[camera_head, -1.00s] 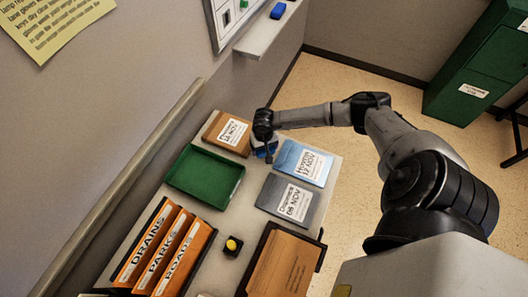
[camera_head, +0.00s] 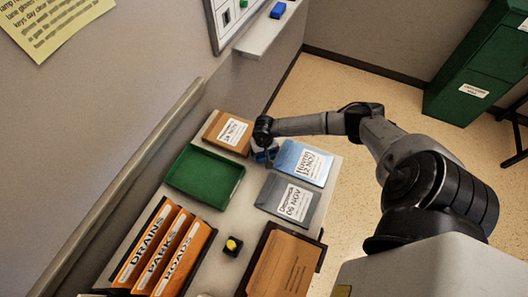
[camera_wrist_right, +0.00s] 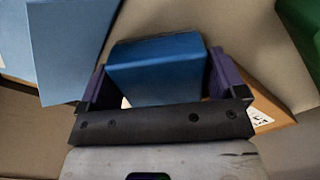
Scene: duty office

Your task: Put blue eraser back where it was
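A blue block (camera_head: 264,154), which looks like an eraser, is at the desk's far end, between a brown folder and a light blue folder. My right gripper (camera_head: 264,146) is over it, pointing down and partly hiding it. In the right wrist view the block (camera_wrist_right: 157,70) lies between the two purple fingers of my right gripper (camera_wrist_right: 165,88). The fingers stand wide apart on either side of it, with narrow gaps at its near corners. Another blue eraser-like block (camera_head: 278,10) sits on the whiteboard ledge (camera_head: 262,35). My left gripper is not in view.
The brown folder (camera_head: 218,140), light blue folder (camera_head: 310,176) and grey-blue folder (camera_head: 270,198) lie close around the right gripper. A green tray (camera_head: 205,189), orange binders (camera_head: 152,245) and a yellow-topped button (camera_head: 232,246) are nearer. A wall rises along the left.

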